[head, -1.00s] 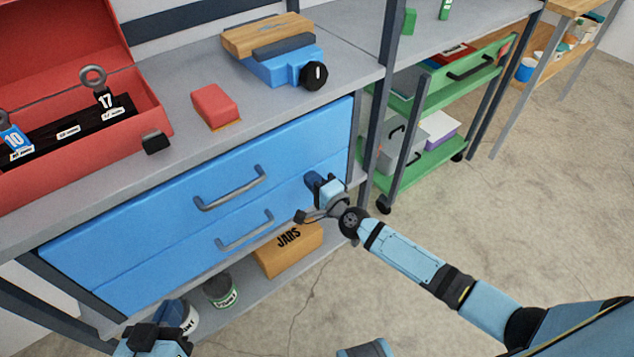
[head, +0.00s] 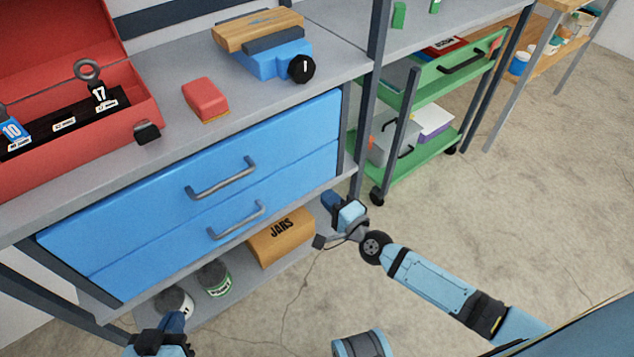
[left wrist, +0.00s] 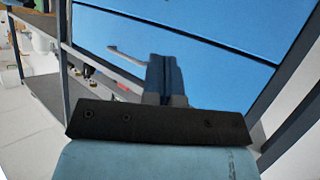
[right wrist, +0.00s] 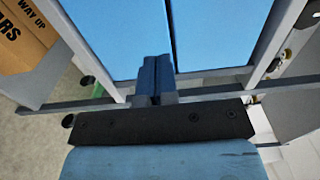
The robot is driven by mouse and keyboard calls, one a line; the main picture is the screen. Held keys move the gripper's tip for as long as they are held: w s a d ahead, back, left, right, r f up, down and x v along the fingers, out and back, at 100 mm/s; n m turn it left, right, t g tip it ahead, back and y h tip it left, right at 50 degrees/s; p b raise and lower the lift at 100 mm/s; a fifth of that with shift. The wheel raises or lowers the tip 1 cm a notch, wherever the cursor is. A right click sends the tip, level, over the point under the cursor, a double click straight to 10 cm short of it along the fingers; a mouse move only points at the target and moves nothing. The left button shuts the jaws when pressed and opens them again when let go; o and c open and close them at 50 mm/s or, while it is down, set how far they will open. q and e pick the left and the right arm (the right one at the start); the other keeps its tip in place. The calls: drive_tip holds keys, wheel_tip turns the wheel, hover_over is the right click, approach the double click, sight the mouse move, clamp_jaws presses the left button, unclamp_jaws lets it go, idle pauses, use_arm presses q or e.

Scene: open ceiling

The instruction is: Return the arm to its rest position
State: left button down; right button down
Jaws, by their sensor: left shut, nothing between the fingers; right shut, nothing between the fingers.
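My right arm reaches in from the lower right of the head view. Its gripper (head: 334,202) is in front of the right end of the workbench, just right of the blue drawers (head: 190,210). In the right wrist view its fingers (right wrist: 153,78) are together with nothing between them. My left gripper (head: 174,325) is at the bottom left of the head view, low in front of the bench. In the left wrist view its fingers (left wrist: 164,76) are closed and empty, with the blue drawer fronts beyond. Both drawers look shut.
A cardboard JARS box (head: 281,238) and paint cans (head: 214,279) stand on the low shelf. A red toolbox (head: 130,110), a red block (head: 204,98) and a blue vise (head: 270,62) are on the bench top. A green cart (head: 420,160) stands right. The floor at right is clear.

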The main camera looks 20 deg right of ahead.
drive_tip(key=shift+v, duration=1.3)
